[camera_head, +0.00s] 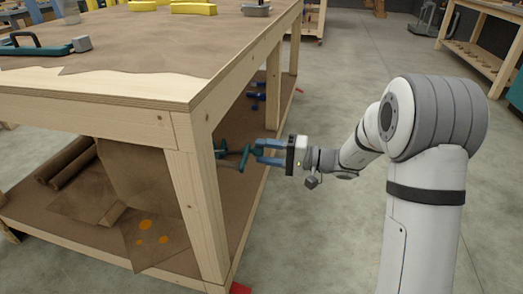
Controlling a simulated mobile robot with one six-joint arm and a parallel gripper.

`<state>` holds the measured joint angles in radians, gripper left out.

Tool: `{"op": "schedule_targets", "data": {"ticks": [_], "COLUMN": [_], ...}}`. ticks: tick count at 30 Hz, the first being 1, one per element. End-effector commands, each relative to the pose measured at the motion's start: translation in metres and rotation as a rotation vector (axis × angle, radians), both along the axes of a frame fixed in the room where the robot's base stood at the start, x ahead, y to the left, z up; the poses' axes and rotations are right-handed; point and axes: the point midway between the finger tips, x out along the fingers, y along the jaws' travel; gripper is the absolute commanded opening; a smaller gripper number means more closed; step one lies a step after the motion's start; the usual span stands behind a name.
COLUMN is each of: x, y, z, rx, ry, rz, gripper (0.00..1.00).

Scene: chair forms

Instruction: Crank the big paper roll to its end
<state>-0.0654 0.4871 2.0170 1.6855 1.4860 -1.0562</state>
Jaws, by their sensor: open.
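A teal crank (243,160) sticks out from the right side of the wooden workbench, below its top. My gripper (258,152), with blue fingers, is open and points left at the crank. Its fingertips are right at the crank's handle; I cannot tell whether the handle lies between them. Brown paper (132,178) hangs under the bench top and spreads onto the lower shelf, where orange spots (146,225) show on it. The big roll itself is mostly hidden behind the bench's frame and front leg.
Loose brown rolls (72,164) lie on the lower shelf. The bench's front leg (197,205) stands left of my gripper.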

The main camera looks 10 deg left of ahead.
Motion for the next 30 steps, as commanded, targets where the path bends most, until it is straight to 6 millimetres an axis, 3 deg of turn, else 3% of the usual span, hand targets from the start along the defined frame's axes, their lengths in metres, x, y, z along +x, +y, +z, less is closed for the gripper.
{"op": "schedule_targets", "data": {"ticks": [6,12,26,30], "x": [-0.002,-0.004,-0.005,-0.014], "y": [-0.04,-0.061,-0.064,-0.062], "z": [0.002,0.001,0.0,0.017], "rx": [0.0,0.0,-0.001,-0.031], "ry": [0.003,0.001,0.0,0.011], "rz": [-0.005,-0.003,-0.001,0.021], "gripper": [0.46,0.46,0.46,0.46]}}
